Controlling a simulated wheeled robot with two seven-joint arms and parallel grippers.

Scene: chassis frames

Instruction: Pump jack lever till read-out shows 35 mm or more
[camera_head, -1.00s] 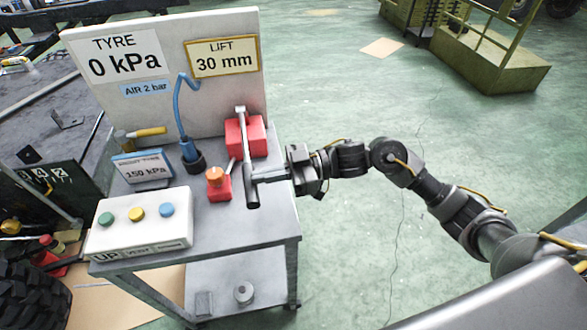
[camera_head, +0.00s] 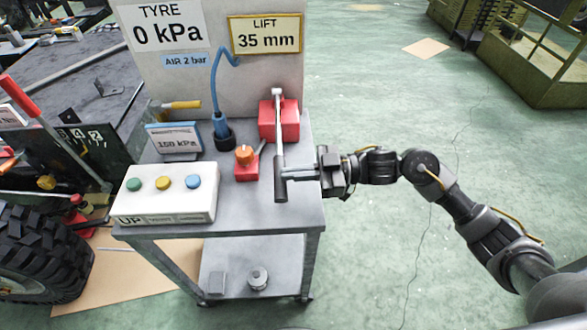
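The LIFT read-out (camera_head: 265,36) on the upright board shows 35 mm. The jack is a red block (camera_head: 291,121) on the trolley top, with a grey metal lever (camera_head: 278,125) that comes forward from it and ends in a dark grip (camera_head: 280,190). My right gripper (camera_head: 286,173) comes in from the right with its fingers at the dark grip, and looks shut on it. The grip partly hides the fingertips. My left gripper is not in view.
A red base with an orange knob (camera_head: 245,155) stands just left of the grip. A white button box (camera_head: 165,192), a blue 150 kPa sign (camera_head: 174,138) and a blue hose (camera_head: 222,85) are further left. A tyre (camera_head: 45,255) is at lower left.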

